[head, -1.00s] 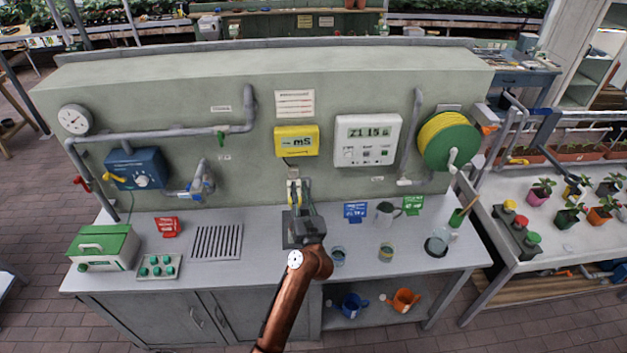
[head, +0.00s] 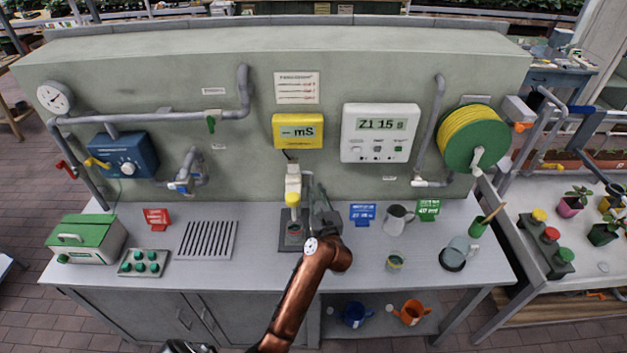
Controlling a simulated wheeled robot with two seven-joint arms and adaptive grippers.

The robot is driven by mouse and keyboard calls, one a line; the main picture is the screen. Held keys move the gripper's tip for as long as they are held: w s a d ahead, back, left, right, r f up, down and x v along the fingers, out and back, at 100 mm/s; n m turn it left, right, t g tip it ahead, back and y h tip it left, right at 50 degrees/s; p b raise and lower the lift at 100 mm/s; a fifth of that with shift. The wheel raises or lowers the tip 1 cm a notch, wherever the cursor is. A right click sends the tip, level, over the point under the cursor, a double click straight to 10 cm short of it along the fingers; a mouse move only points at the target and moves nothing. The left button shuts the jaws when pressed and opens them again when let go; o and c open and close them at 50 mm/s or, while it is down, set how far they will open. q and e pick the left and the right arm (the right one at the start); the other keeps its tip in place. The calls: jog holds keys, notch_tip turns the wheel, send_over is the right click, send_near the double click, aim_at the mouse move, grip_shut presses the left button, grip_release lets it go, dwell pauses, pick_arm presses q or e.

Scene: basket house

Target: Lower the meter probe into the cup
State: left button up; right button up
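Another small glass cup (head: 395,261) stands farther right.
A grey jug (head: 396,219), blue sign (head: 362,212) and green sign (head: 428,208) stand right of my gripper. A glass vessel (head: 456,253) is near the right end. A slotted drain (head: 207,240) and green-lidded box (head: 88,240) are left.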

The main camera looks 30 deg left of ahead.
aim_at(312, 180)
pick_arm(q)
jog(key=x, duration=0.6)
jog(key=shift+w+a+p, duration=0.2)
jog(key=shift+a+p, duration=0.05)
jog(key=shift+p, duration=0.1)
jog(key=shift+c, duration=0.4)
grip_shut()
